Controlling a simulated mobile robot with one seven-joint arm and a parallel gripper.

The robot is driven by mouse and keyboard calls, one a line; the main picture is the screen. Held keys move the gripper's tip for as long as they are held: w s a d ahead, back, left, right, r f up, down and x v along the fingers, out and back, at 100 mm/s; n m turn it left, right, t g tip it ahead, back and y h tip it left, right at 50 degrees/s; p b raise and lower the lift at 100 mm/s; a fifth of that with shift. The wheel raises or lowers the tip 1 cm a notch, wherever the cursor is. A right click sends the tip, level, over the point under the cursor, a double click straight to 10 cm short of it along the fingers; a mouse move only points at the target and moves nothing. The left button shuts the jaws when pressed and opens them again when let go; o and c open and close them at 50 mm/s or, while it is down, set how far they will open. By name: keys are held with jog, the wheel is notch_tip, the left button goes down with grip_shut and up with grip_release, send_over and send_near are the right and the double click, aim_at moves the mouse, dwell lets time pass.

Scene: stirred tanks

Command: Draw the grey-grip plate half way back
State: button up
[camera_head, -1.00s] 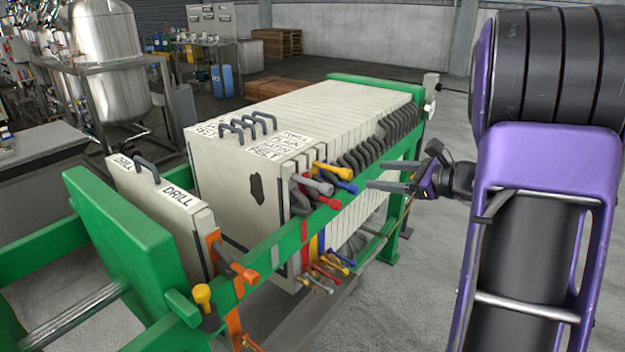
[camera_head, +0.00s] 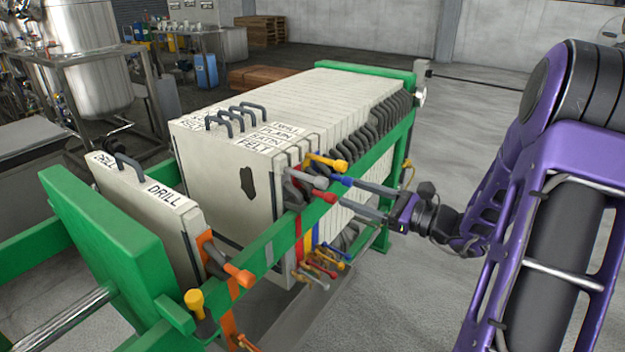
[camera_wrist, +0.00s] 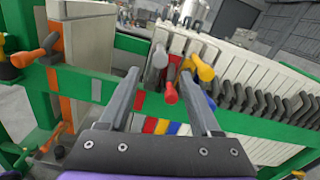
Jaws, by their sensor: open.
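The grey grip (camera_head: 308,180) sticks out over the green side rail from the front plate (camera_head: 235,190) of the pale pack, whose face has a dark blotch. In the wrist view the grey grip (camera_wrist: 159,56) shows just beyond and between my fingertips, with the red grip (camera_wrist: 170,92) lower, between the fingers. My gripper (camera_head: 345,192) is open beside the rail, its fingers pointing at the cluster of grips. I see no contact with the grey grip. The red, yellow (camera_head: 337,165) and blue (camera_head: 347,181) grips crowd close by.
A separate plate marked DRILL (camera_head: 150,195) with an orange grip (camera_head: 240,274) stands towards the green end block (camera_head: 110,250). A gap lies between it and the pack. The green rail (camera_head: 262,250) runs along the near side. Lower coloured handles (camera_head: 325,262) hang below it.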

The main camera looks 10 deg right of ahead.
aim_at(319, 181)
jog(key=x, duration=1.1)
jog(key=shift+w+a+f+b, duration=0.1)
jog(key=shift+w+a+b, duration=0.15)
jog(key=shift+w+b, duration=0.05)
jog(key=shift+c, duration=0.2)
grip_shut()
dwell(0.7)
